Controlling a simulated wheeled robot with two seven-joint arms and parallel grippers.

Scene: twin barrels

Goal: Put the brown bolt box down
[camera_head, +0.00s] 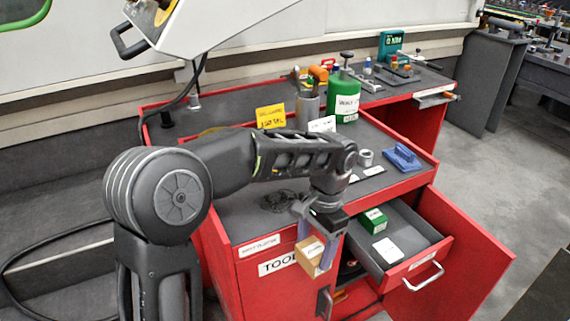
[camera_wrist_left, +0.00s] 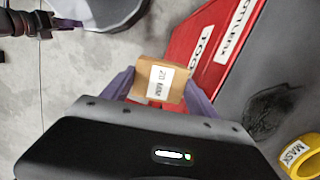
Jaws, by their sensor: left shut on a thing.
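The brown bolt box (camera_head: 309,257) with a white label is between the fingers of my left gripper (camera_head: 313,244). In the left wrist view the box (camera_wrist_left: 148,90) sits between both purple-grey fingers, its label facing the camera. My left gripper (camera_wrist_left: 159,92) is shut on it. The box is in the air in front of the red tool cabinet, beside the open drawer and apart from any surface that I can see.
The open drawer (camera_head: 425,238) holds a green box (camera_head: 374,220) and a white card. The red cabinet (camera_head: 233,269) has a grey top with a coil of dark wire (camera_head: 277,200), a blue object (camera_head: 403,157) and a green bottle (camera_head: 343,96). A red door (camera_head: 462,240) stands open at right.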

